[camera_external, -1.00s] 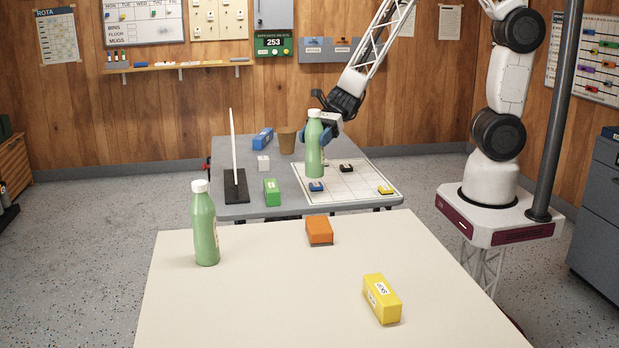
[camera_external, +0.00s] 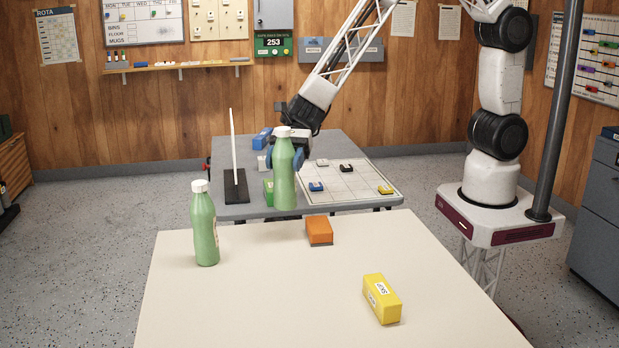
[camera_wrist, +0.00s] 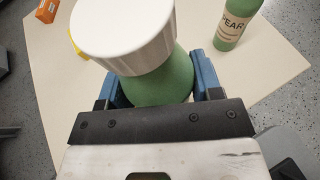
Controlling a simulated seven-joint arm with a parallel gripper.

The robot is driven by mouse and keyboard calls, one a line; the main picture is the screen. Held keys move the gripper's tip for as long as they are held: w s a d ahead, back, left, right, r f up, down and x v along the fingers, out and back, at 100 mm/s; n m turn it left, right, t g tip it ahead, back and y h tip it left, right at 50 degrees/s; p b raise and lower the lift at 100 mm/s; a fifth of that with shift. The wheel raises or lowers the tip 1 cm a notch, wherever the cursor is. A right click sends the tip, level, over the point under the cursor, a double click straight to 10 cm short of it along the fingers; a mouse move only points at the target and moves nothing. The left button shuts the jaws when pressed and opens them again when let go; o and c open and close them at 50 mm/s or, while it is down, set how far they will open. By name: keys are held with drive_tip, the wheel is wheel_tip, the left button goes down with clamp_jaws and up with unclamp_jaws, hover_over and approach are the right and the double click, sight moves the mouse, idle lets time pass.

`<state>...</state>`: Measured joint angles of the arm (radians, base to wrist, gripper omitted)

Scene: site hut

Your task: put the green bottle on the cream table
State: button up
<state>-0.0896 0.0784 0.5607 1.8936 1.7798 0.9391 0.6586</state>
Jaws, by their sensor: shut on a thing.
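My gripper (camera_external: 287,158) is shut on a green bottle (camera_external: 284,185) with a white cap, held upright in the air. In the external view it shows in front of the grey table, near the far edge of the cream table (camera_external: 260,300). In the wrist view the held bottle (camera_wrist: 160,85) fills the space between the blue fingers (camera_wrist: 160,85), its white cap toward the camera. A second green bottle (camera_external: 204,228) stands upright at the far left of the cream table; it shows in the wrist view (camera_wrist: 238,22) with a label partly reading "PEAR".
An orange block (camera_external: 319,230) and a yellow block (camera_external: 381,299) lie on the cream table. Its middle and front left are clear. The grey table (camera_external: 240,209) behind holds a white upright panel (camera_external: 234,150), a gridded mat (camera_external: 350,183) and several small blocks.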

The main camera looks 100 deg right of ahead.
drive_tip(key=s+a+r+n+g+y, duration=0.1)
drive_tip(key=a+n+g, duration=0.4)
drive_tip(key=a, duration=4)
drive_tip(key=shift+s+a+r+g, duration=0.25)
drive_tip(key=shift+s+g, duration=0.15)
drive_tip(key=shift+s, duration=0.25)
drive_tip(key=shift+f, duration=0.2)
drive_tip(key=shift+y, duration=0.3)
drive_tip(key=shift+f, duration=2.95)
drive_tip(key=shift+f, duration=1.9)
drive_tip(key=shift+f, duration=0.1)
drive_tip(key=o, duration=0.9)
